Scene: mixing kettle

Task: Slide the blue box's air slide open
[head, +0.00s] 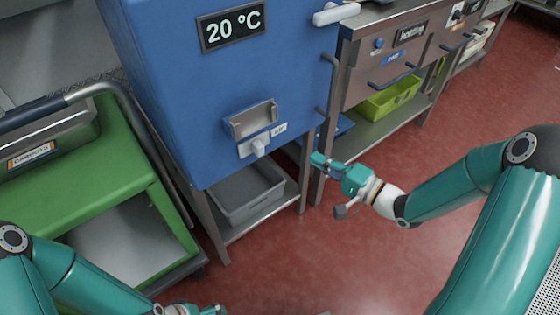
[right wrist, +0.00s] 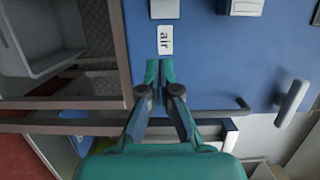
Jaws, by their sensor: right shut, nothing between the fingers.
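The blue box (head: 200,90) stands in the middle of the head view. Low on its front is the air slide, with a grey metal frame (head: 253,119) around an opening and a pale knob (head: 259,147) below it. A small "air" label (head: 279,130) sits to the right and also shows in the right wrist view (right wrist: 165,40). My right gripper (head: 318,160) is shut and empty, to the right of the knob and apart from it. In the right wrist view its fingertips (right wrist: 159,66) point toward the label. Only the tip of my left gripper (head: 210,310) shows at the bottom edge.
A "20 °C" display (head: 231,27) and a white lever handle (head: 336,14) are higher on the box. A grey bin (head: 245,190) sits on the shelf below. A green cart (head: 90,190) stands left, a steel counter with a lime bin (head: 390,98) right. Red floor is open in front.

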